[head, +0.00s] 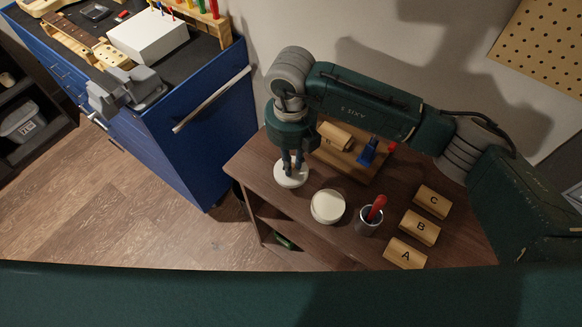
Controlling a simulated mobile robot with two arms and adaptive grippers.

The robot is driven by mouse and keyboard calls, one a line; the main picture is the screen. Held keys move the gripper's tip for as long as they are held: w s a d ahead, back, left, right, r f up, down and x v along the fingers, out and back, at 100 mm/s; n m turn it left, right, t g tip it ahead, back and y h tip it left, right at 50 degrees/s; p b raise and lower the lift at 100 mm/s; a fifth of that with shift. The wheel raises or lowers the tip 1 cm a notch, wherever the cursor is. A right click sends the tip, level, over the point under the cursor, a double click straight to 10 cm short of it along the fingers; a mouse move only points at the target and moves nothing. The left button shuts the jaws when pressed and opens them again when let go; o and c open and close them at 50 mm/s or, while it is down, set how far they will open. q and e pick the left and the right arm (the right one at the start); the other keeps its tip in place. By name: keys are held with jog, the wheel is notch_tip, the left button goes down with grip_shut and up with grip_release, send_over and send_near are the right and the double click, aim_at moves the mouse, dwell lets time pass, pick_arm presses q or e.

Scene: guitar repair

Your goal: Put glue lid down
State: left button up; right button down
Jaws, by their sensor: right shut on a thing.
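My right gripper (292,165) reaches down over the left part of the small brown table (262,160). It is shut on a round white lid (291,177), which lies flat below the fingers. I cannot tell whether the lid touches the tabletop or is just above it. The glue pot (328,206), round with a pale creamy top, stands just right of and nearer than the lid, apart from it. My left gripper is not in view.
A metal cup (368,223) with a red-handled tool (376,207) stands right of the pot. Wooden blocks marked A (405,254), B (419,229) and C (432,203) line the right side. A wooden board (350,165) lies behind. A blue workbench (195,140) stands left.

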jog(key=shift+f, duration=0.65)
notch_tip(320, 180, down, 4)
jog(key=shift+r+p, duration=0.25)
jog(key=shift+p, duration=0.35)
jog(key=shift+f, duration=0.45)
jog(key=c, duration=1.7)
grip_release()
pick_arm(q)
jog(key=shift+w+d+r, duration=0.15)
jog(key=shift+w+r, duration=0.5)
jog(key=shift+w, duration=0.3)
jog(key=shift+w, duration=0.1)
pick_arm(e)
jog(key=shift+r, duration=0.1)
